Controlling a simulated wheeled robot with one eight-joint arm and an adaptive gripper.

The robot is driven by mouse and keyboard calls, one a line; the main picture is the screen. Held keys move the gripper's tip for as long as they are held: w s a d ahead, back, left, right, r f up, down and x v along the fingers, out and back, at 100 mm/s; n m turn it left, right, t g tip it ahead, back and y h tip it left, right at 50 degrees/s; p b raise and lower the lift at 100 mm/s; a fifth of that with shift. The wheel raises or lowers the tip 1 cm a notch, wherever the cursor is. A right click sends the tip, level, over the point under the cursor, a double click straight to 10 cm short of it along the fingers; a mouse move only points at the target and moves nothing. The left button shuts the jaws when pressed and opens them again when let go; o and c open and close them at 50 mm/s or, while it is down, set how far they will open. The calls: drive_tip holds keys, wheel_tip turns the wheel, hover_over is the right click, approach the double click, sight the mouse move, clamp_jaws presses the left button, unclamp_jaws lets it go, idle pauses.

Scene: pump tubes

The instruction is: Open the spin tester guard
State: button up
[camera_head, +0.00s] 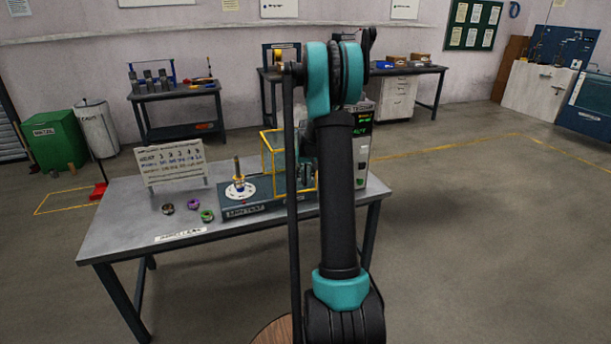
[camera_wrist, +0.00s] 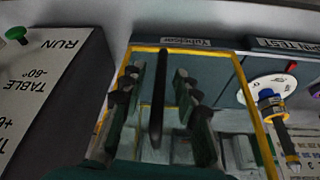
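The spin tester (camera_head: 247,211) sits on the near table, with a white dial (camera_head: 232,193) and an upright brass-coloured post. Its yellow-framed guard (camera_head: 262,152) stands right of the dial, partly hidden by my arm. In the wrist view the yellow frame (camera_wrist: 257,118) surrounds my gripper (camera_wrist: 160,76). The gripper's two dark fingers are apart, with a dark vertical bar (camera_wrist: 157,105) between them. A gap shows on each side of the bar, so the fingers do not appear closed on it. The dial (camera_wrist: 262,92) also shows at the right there.
A grey box with a green button (camera_wrist: 17,35) and RUN and TABLE labels stands close left in the wrist view. On the table (camera_head: 120,232) are a sign board (camera_head: 172,163) and several small rings (camera_head: 187,209). The floor at right is clear.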

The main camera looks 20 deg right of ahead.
drive_tip(key=d+v, duration=0.1)
drive_tip(key=v, duration=1.1)
drive_tip(key=shift+a, duration=0.45)
drive_tip(key=shift+a, duration=0.1)
drive_tip(key=s+a+f, duration=0.3)
drive_tip(key=s+a, duration=0.3)
drive_tip(key=s, duration=0.6)
drive_tip(key=s+a+f+n, duration=0.1)
drive_tip(key=s+a+f, duration=0.3)
drive_tip(key=s, duration=0.8)
drive_tip(key=s+a+f+n+y, duration=0.1)
drive_tip(key=s+a+f, duration=0.3)
drive_tip(key=s, duration=0.9)
drive_tip(key=a, duration=0.3)
drive_tip(key=shift+a, duration=0.35)
